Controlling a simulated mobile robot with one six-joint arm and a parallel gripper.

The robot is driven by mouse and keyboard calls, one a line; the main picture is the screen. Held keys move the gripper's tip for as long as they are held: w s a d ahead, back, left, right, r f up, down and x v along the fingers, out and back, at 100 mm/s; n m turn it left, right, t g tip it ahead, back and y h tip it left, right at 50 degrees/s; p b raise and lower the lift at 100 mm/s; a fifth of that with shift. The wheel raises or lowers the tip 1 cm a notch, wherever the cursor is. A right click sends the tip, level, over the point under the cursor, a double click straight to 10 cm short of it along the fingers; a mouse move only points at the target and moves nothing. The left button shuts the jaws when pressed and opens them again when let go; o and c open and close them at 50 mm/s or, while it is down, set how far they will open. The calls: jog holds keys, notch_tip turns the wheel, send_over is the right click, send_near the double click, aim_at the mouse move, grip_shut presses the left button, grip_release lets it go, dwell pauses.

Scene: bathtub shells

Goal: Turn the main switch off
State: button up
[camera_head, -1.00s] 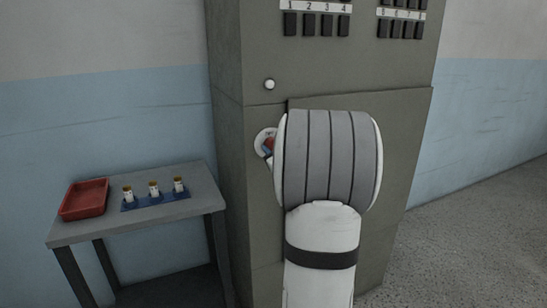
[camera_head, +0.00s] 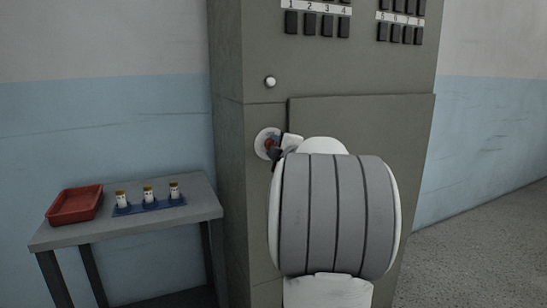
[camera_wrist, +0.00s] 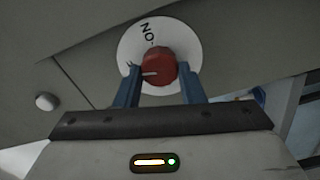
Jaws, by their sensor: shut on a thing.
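The main switch is a red round knob (camera_wrist: 157,68) on a white round plate (camera_wrist: 128,52) on the cabinet's front. The plate has dark lettering that reads "ON" near its edge in the wrist view, and a pale line marks the knob. In the head view the knob (camera_head: 271,144) shows at the left of the cabinet front, partly hidden by my gripper. My gripper (camera_wrist: 158,80) has its two blue fingers on either side of the red knob and is shut on it. My arm hides the cabinet's lower front in the head view.
The grey cabinet (camera_head: 350,75) bears numbered black switches (camera_head: 309,24) above and a small white button (camera_head: 270,82). To the left, a grey table (camera_head: 200,205) holds a red tray (camera_head: 75,204) and a blue rack (camera_head: 150,206) with several small fuse-like pieces. Floor at right is clear.

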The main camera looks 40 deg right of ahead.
jog(key=shift+f+n+b, duration=0.15)
jog(key=shift+n+b, duration=0.8)
jog(key=shift+n, duration=0.45)
jog(key=o, duration=1)
jog(key=shift+s, duration=0.1)
jog(key=p+v, duration=0.1)
jog(key=v, duration=0.6)
jog(key=shift+s, duration=0.3)
jog(key=shift+a, duration=0.1)
